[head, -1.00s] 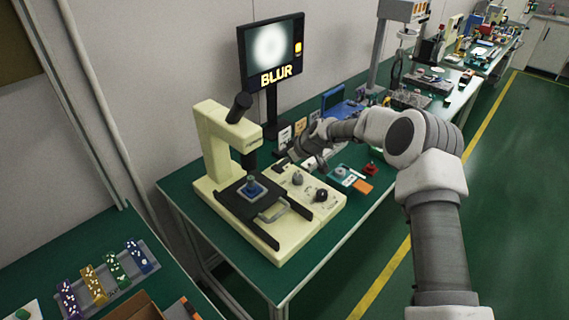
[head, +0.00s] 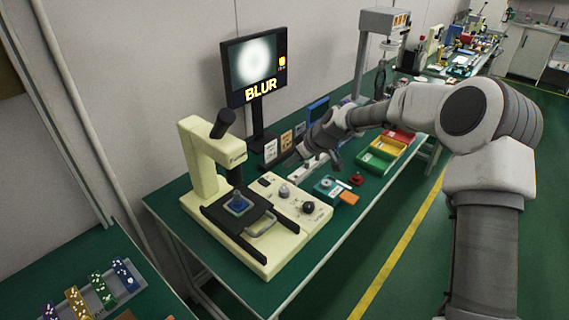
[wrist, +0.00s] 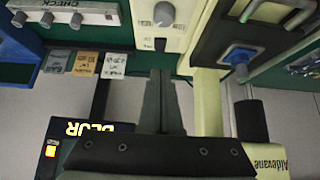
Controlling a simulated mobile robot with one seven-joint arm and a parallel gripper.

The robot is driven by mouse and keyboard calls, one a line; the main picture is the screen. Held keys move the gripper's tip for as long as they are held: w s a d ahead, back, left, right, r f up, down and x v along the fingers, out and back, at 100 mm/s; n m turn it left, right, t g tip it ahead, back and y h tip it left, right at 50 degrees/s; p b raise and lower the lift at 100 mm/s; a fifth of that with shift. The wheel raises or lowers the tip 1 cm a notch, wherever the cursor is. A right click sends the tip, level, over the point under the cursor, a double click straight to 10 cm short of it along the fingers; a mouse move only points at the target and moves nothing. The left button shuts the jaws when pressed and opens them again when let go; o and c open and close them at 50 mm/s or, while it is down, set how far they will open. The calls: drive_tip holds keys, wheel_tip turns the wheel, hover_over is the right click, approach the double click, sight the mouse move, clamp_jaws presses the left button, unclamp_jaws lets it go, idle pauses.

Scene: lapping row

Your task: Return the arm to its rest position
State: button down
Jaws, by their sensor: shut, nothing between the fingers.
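My arm reaches in from the right of the head view, bent at the elbow, over the green bench. My gripper (head: 302,158) is small there, pointing down just behind and to the right of the cream microscope's base (head: 262,258). In the wrist view the fingers of my gripper (wrist: 161,78) lie together with nothing between them. A grey knob (wrist: 164,14) on the cream panel shows beyond their tips. The microscope's stage carries a blue piece with a grey post (head: 237,205).
The monitor (head: 262,62) reading BLUR stands behind the microscope. Small cards (head: 271,150), a teal box (head: 327,187) and coloured bins (head: 384,152) are near my forearm. A rack of coloured pieces (head: 122,285) is at lower left. The green floor at right is clear.

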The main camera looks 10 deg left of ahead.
idle(0.3)
drive_tip(key=s+d+r+m+t+h+p, duration=0.15)
drive_tip(key=s+d+r+m+h, duration=0.35)
drive_tip(key=s+d+r, duration=1.15)
drive_tip(key=s+d+r+m, duration=0.1)
drive_tip(key=s+d+m, duration=0.1)
drive_tip(key=s, duration=0.5)
drive_tip(key=s+d+r+m+h+p, duration=0.1)
drive_tip(key=s+d+r+m, duration=0.1)
drive_tip(key=s+d, duration=0.2)
drive_tip(key=s+d+r+m+p, duration=0.1)
drive_tip(key=s+d+m, duration=0.1)
drive_tip(key=s, duration=0.8)
drive_tip(key=shift+s+d+r+m+h, duration=0.3)
drive_tip(key=shift+d+m, duration=0.1)
drive_tip(key=shift+d, duration=0.1)
drive_tip(key=shift+a, duration=0.1)
